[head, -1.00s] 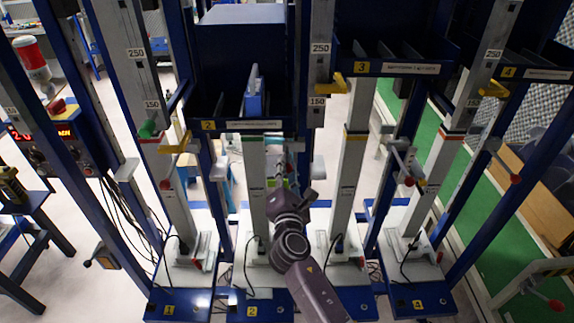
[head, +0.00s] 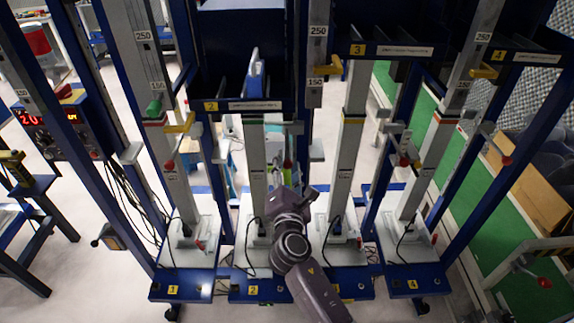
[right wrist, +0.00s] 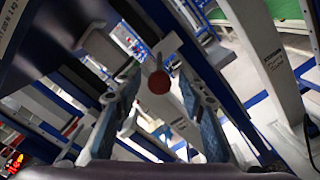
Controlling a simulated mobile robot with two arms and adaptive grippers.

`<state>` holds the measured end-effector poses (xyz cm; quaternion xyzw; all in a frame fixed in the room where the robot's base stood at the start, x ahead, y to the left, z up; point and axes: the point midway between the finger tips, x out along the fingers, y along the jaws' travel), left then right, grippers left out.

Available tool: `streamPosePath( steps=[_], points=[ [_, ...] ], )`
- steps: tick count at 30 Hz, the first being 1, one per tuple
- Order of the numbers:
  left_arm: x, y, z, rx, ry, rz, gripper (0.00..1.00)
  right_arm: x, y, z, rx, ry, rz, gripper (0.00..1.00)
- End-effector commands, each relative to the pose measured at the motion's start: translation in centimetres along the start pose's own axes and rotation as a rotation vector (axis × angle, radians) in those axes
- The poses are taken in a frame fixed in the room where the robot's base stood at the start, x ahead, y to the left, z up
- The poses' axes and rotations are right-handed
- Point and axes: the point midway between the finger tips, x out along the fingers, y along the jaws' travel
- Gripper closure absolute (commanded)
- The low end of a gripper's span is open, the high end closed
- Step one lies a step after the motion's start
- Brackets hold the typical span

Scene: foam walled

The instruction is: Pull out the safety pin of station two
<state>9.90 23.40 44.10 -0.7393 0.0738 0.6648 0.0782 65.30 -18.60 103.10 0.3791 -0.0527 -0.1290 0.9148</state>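The safety pin's red ball knob (right wrist: 159,82) shows in the right wrist view, on a grey metal part between my right gripper's fingers. My right gripper (right wrist: 157,112) is open, with visible gaps between the knob and both fingers. In the head view, my right gripper (head: 283,178) is in front of station two's column (head: 256,165) and hides most of the pin area; a small reddish spot shows just above it. Station two has a yellow number 2 label (head: 253,290) on its blue base. My left gripper is not in view.
Station one's column (head: 175,180) with a red knob (head: 169,164) stands left. Station three's column (head: 346,160) stands close on the right, station four farther right. Black cables hang near the bases.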

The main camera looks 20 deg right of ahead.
Motion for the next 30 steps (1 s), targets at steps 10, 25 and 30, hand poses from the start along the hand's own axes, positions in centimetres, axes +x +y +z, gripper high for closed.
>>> streamPosePath(
  steps=[10,25,30],
  points=[
    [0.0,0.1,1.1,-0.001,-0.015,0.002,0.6,-3.4,-0.1,-0.1,0.0,0.002,-0.001,0.63],
    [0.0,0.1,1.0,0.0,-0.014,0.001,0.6,-11.7,-0.1,-0.1,0.0,0.001,-0.001,0.63],
    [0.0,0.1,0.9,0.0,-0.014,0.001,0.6,-12.1,0.0,0.0,0.0,0.0,0.0,0.63]
  ],
)
